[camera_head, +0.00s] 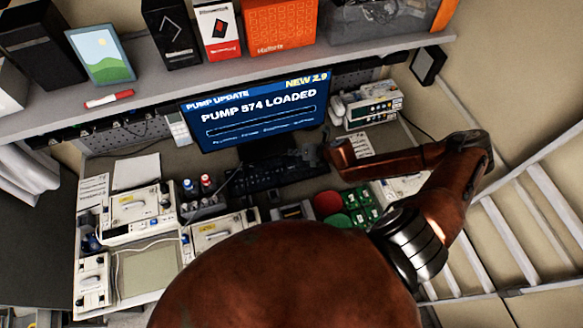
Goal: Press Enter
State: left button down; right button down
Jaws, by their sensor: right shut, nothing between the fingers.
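A monitor (256,108) at the back of the desk shows "PUMP UPDATE", "NEW 2.9" and "PUMP 574 LOADED" above an outlined bar and a line of small text. A black keyboard (262,178) lies in front of it; its single keys are too small to read. My right arm reaches in from the right. Its dark gripper (312,158) is shut and empty at the keyboard's right end, below the monitor's lower right corner. I cannot tell whether the fingertips touch a key. My left gripper is not in view.
White pumps (130,215) stand on the left of the desk, with small bottles (206,182) left of the keyboard. A red round item (327,203) and green boards (362,206) lie right of centre. Another device (372,104) stands back right. A shelf (150,86) with boxes overhangs the back.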

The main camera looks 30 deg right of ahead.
jog(key=b, duration=0.7)
send_over(293, 168)
notch_tip(293, 168, down, 6)
jog(key=shift+d+f, duration=0.1)
jog(key=shift+f, duration=0.15)
jog(key=shift+f+b, duration=0.45)
jog(key=shift+f, duration=0.6)
jog(key=shift+f, duration=0.35)
jog(key=shift+f, duration=0.45)
dwell(0.5)
jog(key=shift+r, duration=0.1)
jog(key=shift+r+p, duration=0.75)
jog(key=shift+p, duration=0.3)
